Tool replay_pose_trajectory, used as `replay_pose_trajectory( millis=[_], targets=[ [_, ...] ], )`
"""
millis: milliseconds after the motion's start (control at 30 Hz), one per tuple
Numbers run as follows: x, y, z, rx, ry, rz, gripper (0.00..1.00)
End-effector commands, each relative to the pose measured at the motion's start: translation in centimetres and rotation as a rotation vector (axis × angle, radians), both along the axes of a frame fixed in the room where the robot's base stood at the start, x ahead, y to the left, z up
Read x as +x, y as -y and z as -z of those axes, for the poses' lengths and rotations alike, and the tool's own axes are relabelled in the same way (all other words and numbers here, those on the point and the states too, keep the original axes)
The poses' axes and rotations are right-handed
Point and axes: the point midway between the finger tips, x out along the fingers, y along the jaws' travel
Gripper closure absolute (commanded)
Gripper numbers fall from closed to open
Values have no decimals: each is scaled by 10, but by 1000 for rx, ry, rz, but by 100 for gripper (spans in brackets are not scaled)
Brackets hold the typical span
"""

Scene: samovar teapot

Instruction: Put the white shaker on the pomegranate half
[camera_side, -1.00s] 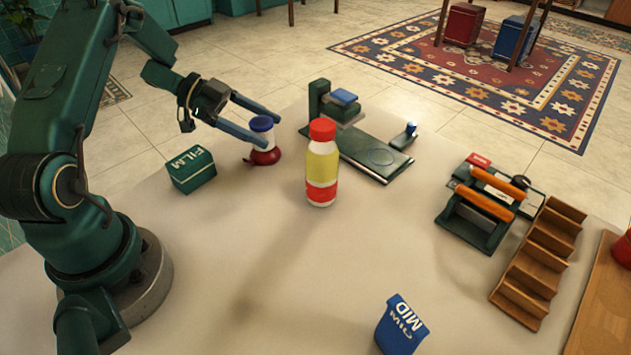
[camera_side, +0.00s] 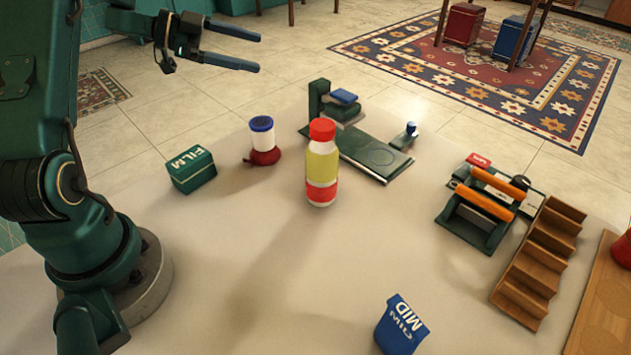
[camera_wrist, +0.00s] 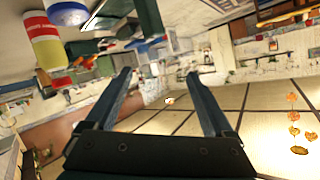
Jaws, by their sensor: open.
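The white shaker (camera_side: 262,135) with a blue top stands upright on the dark red pomegranate half (camera_side: 264,157), at the back left of the table in the side view. My gripper (camera_side: 258,53) is open and empty, raised above and apart from the shaker. In the wrist view my gripper (camera_wrist: 158,75) shows its two fingers spread with nothing between them. The shaker shows at the top left of the wrist view as a blue-and-white shape (camera_wrist: 68,13); the pomegranate half is not clear there.
A green FILM box (camera_side: 192,170) stands left of the shaker. A yellow-and-red bottle (camera_side: 322,165) stands right of it. A green device (camera_side: 370,150) lies behind. A wooden step rack (camera_side: 540,258) and a blue pouch (camera_side: 400,325) are further off.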

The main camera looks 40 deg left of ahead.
Motion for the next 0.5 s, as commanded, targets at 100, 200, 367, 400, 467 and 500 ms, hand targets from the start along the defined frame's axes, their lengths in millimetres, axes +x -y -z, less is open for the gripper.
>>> replay_pose_trajectory(
  millis=[100, 200, 367, 400, 467, 500],
  targets=[
    [44, 15, -60, 86, 177, -195, 13],
    [59, 23, -101, 116, 267, -382, 13],
    [46, 35, -138, 101, 276, -674, 13],
    [36, 39, -140, 88, 251, -737, 13],
    [19, 47, -137, 65, 192, -824, 13],
    [5, 54, -131, 45, 140, -873, 13]
  ],
)
